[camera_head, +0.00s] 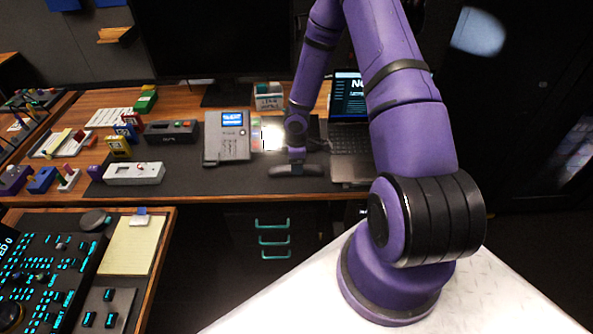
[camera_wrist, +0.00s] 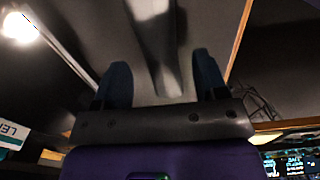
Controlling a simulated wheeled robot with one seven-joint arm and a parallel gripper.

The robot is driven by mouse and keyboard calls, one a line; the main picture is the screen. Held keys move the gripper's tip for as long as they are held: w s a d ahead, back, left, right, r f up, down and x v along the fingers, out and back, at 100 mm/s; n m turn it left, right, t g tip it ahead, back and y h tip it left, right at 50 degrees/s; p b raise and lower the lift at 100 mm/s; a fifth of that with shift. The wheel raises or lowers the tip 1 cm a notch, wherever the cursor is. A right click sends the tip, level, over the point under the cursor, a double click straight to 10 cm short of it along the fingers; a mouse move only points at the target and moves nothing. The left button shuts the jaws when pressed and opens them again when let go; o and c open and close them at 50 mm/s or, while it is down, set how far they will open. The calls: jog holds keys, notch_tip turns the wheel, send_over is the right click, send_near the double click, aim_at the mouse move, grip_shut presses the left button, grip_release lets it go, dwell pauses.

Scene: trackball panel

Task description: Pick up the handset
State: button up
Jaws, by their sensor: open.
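The grey handset (camera_head: 312,171) lies on the dark desk mat near the front edge, to the right of the desk phone (camera_head: 228,152) with its lit blue screen. My gripper (camera_head: 296,165) is over the middle of the handset, pointing down. In the wrist view my open gripper (camera_wrist: 162,82) has a dark finger on each side. The long grey handset (camera_wrist: 155,40) runs between the fingers, with a visible gap on both sides.
An open laptop (camera_head: 350,140) stands close to the right of my gripper. A dark monitor (camera_head: 225,40) stands behind. The desk's front wooden edge (camera_head: 240,197) is just before the handset.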

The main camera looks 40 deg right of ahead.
jog(key=shift+f, duration=1.45)
jog(key=shift+c, duration=0.2)
jog(key=c, duration=1.1)
jog(key=shift+r, duration=0.15)
